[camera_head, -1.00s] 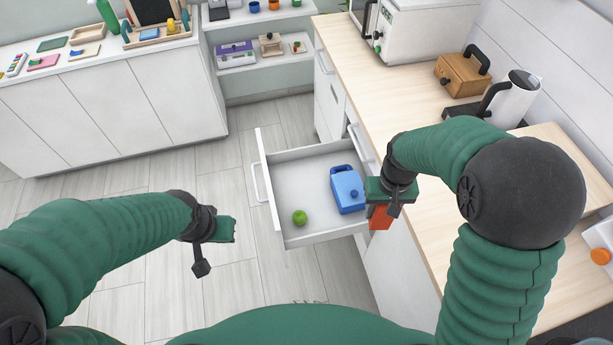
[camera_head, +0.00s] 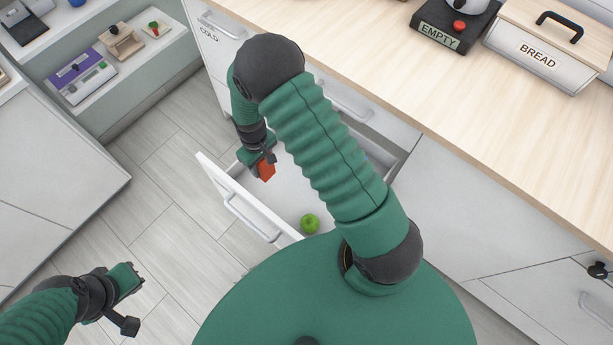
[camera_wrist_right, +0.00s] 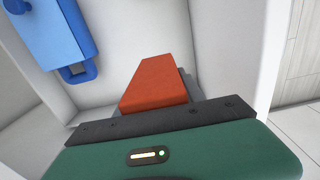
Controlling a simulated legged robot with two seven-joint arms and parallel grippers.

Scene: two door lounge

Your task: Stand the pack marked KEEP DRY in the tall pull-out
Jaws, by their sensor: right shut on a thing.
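My right gripper (camera_head: 262,160) is shut on an orange-red pack (camera_head: 267,171), which also shows in the right wrist view (camera_wrist_right: 157,84). No marking can be read on its visible faces. The gripper and pack are over the open white drawer (camera_head: 285,187), near its far front corner. Whether the pack touches the drawer is unclear. My left gripper (camera_head: 128,283) is above the floor at lower left, apart from everything; its jaw opening is unclear. I cannot identify a tall pull-out.
A green apple (camera_head: 310,223) and a blue container (camera_wrist_right: 52,35) are in the drawer. My right arm hides part of the drawer. A front marked COLD (camera_head: 208,34) is behind it. The counter (camera_head: 440,115) holds a BREAD box (camera_head: 540,55) and a base marked EMPTY (camera_head: 440,36).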

